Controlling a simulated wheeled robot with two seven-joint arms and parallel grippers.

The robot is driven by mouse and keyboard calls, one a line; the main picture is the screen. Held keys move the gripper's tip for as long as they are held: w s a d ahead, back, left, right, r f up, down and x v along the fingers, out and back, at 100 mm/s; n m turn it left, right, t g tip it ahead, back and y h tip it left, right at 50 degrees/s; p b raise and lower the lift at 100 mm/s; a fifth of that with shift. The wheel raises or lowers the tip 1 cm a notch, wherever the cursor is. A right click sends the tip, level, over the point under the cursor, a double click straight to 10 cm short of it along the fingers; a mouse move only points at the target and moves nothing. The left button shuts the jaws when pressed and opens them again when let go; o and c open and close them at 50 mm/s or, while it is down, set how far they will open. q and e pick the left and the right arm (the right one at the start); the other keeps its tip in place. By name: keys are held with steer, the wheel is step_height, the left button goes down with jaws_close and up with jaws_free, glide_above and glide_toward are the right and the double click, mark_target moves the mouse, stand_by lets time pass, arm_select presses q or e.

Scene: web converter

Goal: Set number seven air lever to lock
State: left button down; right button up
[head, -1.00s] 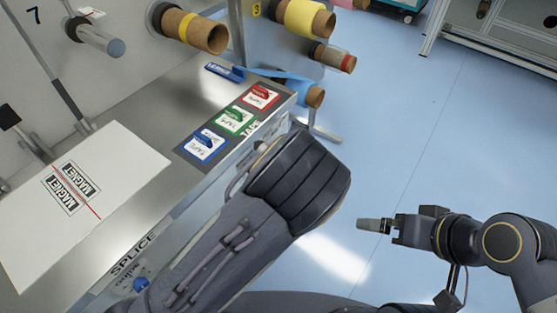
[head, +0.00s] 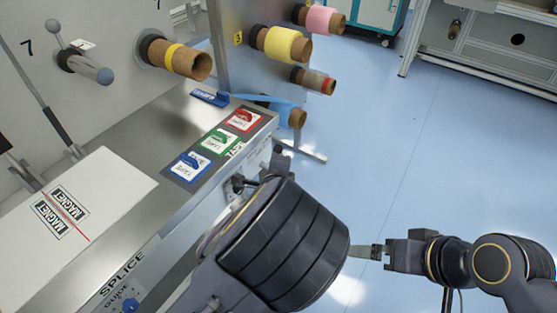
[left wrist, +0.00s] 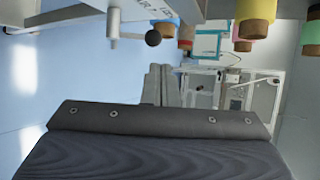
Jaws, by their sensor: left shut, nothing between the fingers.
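In the left wrist view, a metal lever (left wrist: 132,35) with a dark ball knob sticks out sideways below a panel edge with partly cut-off lettering. In the head view my left arm hides that gripper beside the table's front edge. A "7" (head: 28,46) is on the upright panel at the far left, near a ball-ended lever (head: 53,32). My right gripper (head: 368,252) is over the floor, away from the machine; its opening is unclear.
The splice table (head: 140,125) carries red, green and blue tape switches (head: 217,142) near its front edge. A white sheet (head: 95,180) lies at left. Tape rolls (head: 283,44) stick out from the panels. The blue floor (head: 440,150) on the right is clear.

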arm_select(q)
steer(key=shift+v, duration=2.1)
steer(key=shift+w+r, duration=0.1)
steer(key=s+a+n+g+h, duration=0.2)
steer(key=s+a+n+g, duration=0.4)
steer(key=a+n, duration=0.4)
steer(key=s+a+r+n, duration=0.2)
steer(key=s+a+n, duration=0.2)
steer(key=s, duration=0.3)
steer(key=s+a+r+n+g, duration=0.1)
steer(key=s+a+r+n, duration=0.2)
steer(key=s, duration=0.4)
steer(key=s+a+r+n, duration=0.3)
steer(key=s+a+n, duration=0.3)
steer(key=s, duration=0.2)
steer(key=shift+n+g+h, duration=0.3)
